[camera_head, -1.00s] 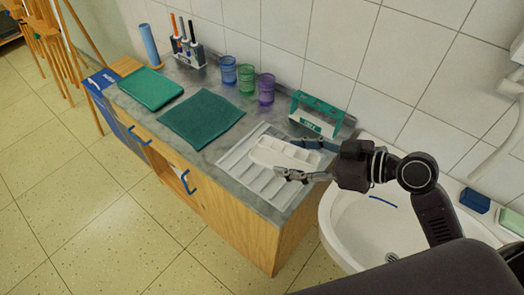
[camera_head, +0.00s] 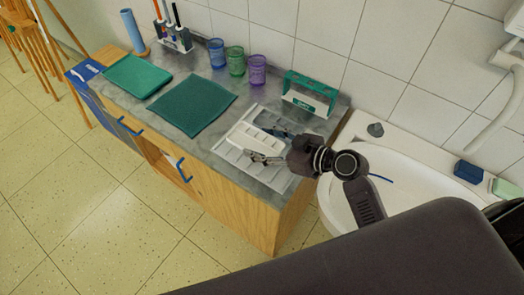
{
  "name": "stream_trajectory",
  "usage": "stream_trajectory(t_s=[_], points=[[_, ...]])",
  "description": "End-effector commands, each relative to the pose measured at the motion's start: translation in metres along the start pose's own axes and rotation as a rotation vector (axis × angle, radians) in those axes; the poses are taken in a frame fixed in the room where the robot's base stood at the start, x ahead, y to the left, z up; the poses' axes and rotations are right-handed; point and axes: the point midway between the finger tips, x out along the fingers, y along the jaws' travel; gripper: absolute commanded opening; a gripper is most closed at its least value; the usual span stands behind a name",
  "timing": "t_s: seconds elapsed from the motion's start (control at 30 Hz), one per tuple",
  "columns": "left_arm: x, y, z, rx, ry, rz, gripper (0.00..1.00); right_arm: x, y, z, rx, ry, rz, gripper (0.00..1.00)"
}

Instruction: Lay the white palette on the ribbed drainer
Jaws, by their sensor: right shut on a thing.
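The white palette (camera_head: 255,136) is a pale rectangular tray. It lies flat over the white ribbed drainer (camera_head: 274,181), whose ribs show on its front and left sides. Whether the palette touches the ribs or is just above them I cannot tell. My right gripper (camera_head: 259,143) reaches in from the right and is shut on the palette, one finger on its near side and one on its far side. The fingers hide part of the palette's right end. My left gripper is not in view.
The drainer is on a grey counter beside a white sink (camera_head: 400,172). A dark green cloth (camera_head: 192,104) lies to the left. A green tray (camera_head: 137,76) is farther left.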

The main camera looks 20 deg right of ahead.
Motion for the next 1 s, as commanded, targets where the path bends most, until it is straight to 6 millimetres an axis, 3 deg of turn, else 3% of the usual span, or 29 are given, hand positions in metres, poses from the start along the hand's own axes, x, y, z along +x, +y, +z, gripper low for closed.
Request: stream_trajectory(t_s=[0.43,0.87,0.9,1.0], points=[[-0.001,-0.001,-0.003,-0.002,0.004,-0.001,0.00,0.019,0.000,0.045,0.002,0.001,0.001,0.34],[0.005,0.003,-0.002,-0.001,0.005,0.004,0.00,0.021,0.001,0.051,-0.002,0.001,0.001,0.34],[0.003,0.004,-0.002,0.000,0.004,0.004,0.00,0.020,0.001,0.050,-0.001,0.001,0.001,0.63],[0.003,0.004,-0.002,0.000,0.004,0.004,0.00,0.020,0.000,0.050,-0.001,0.001,0.001,0.74]])
